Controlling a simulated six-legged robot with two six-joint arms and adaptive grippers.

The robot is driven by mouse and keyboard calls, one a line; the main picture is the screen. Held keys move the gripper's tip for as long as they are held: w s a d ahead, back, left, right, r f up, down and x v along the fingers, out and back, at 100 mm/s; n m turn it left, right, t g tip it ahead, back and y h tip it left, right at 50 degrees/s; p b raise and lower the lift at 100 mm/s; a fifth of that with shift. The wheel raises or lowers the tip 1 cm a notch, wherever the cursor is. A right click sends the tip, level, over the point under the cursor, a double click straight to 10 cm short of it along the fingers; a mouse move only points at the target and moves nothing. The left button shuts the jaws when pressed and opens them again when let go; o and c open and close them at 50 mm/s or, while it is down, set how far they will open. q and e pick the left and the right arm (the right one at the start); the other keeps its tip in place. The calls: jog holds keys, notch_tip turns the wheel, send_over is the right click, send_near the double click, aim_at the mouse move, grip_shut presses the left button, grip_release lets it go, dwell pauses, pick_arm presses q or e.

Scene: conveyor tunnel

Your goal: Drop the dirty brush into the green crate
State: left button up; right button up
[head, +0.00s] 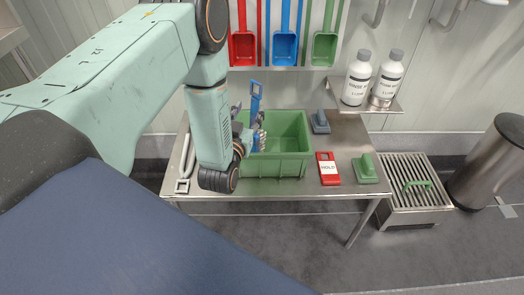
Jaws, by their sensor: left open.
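A green crate (290,163) stands on a steel table. A blue brush (256,97) with pale bristles stands nearly upright at the crate's left part, its handle rising above the rim. I cannot tell whether it rests on the crate, and dirt on it is too small to make out. My left gripper (246,128) is open beside the brush, over the crate's left side. My forearm and wrist hide part of the crate's left side and part of the gripper. My right gripper is not in view.
The table (300,189) also holds a red HOLD tag (327,168), a green scrubber (366,169), a grey-blue scrubber (320,122) and a white-handled tool (184,160). Two bottles (357,78) stand on a wall shelf. Coloured scoops (284,48) hang behind. A steel drain grate (412,182) lies right.

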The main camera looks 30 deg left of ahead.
pick_arm(q)
jog(key=shift+v, duration=2.2)
jog(key=s+d+f+m+g+h+p, duration=0.1)
jog(key=s+d+f+g+h+p, duration=0.2)
jog(key=s+d+f+g, duration=0.6)
jog(key=s+d+f+m+g+h+p, duration=0.1)
jog(key=s+g, duration=0.7)
jog(key=s, duration=1.4)
jog(key=shift+s+d+f+h+p, duration=0.35)
jog(key=shift+d+f+h+p, duration=0.2)
jog(key=shift+p, duration=0.3)
